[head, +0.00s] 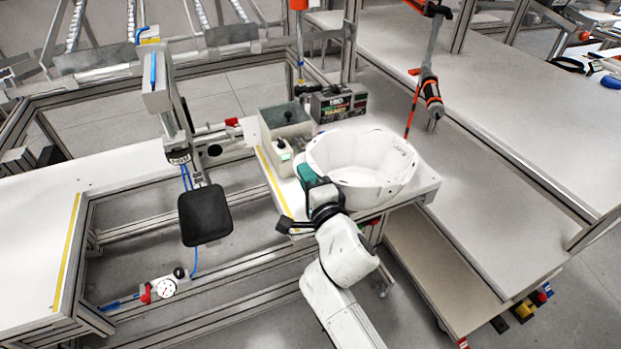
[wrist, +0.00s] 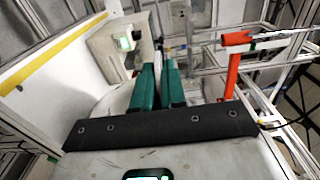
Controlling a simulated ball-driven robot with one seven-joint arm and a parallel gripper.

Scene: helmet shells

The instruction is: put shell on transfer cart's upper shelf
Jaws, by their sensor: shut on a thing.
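The shell (head: 350,178) is a white, open, bowl-like helmet shell at the right end of a white workbench (head: 425,187). My gripper (head: 308,176) is at the shell's near left rim, its teal fingers shut on the shell wall. In the wrist view the teal fingers (wrist: 158,88) stand close together, with a white curved surface beside them. Whether the shell touches the bench or is slightly raised, I cannot tell. To the right, a framed unit has a long grey shelf (head: 480,205) above a beige lower shelf (head: 425,265); it may be the transfer cart.
A grey box (head: 286,125) with a green-lit display and a black labelled box (head: 340,103) stand behind the shell. An orange-tipped tool (head: 431,95) hangs right of it. A black pad (head: 205,214) is at left. The long grey shelf looks clear.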

